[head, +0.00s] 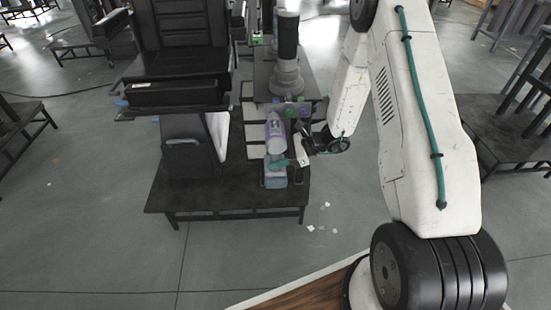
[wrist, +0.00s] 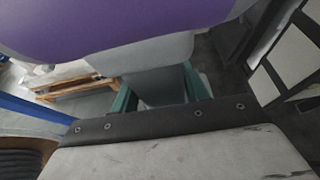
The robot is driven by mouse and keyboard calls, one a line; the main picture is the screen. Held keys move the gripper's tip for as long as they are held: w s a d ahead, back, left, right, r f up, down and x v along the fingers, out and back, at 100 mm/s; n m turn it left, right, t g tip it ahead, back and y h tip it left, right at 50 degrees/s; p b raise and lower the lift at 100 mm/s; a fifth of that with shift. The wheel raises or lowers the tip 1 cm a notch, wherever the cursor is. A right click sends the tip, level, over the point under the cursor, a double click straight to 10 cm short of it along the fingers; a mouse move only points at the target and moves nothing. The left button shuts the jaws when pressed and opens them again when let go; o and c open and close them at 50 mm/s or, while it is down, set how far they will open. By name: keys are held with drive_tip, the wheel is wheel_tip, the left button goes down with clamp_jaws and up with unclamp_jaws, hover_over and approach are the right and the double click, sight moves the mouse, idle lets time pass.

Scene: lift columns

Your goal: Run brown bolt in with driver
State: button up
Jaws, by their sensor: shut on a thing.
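The driver (head: 274,132) has a purple and grey body and stands upright in the head view, above the dark low platform. Its purple body (wrist: 130,28) fills the top of the wrist view, with a grey part below it. My gripper (head: 281,163) comes in from the right and is shut on the driver's grey lower part. In the wrist view my gripper (wrist: 160,93) shows its green fingers on both sides of that grey part. A light grey block (head: 275,181) is at the driver's foot; I cannot tell if it belongs to the driver. I cannot make out the brown bolt.
Small green and purple round parts (head: 291,112) sit just behind the driver, at the foot of a grey and black column (head: 288,62). A black seat (head: 180,60) stands left on the dark platform (head: 220,195). Small white scraps (head: 311,228) lie on the open floor.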

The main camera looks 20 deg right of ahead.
drive_tip(key=shift+w+d, duration=0.3)
drive_tip(key=shift+w, duration=0.6)
idle(3.8)
drive_tip(key=shift+s, duration=0.15)
drive_tip(key=shift+s+a, duration=0.25)
drive_tip(key=shift+s, duration=0.5)
drive_tip(key=shift+s+a, duration=0.3)
drive_tip(key=shift+s, duration=0.45)
drive_tip(key=shift+s+a, duration=0.25)
drive_tip(key=shift+s, duration=0.5)
drive_tip(key=shift+s, duration=0.1)
drive_tip(key=shift+s+a, duration=0.3)
drive_tip(key=shift+s, duration=0.65)
drive_tip(key=shift+s+a, duration=0.3)
drive_tip(key=shift+s, duration=0.6)
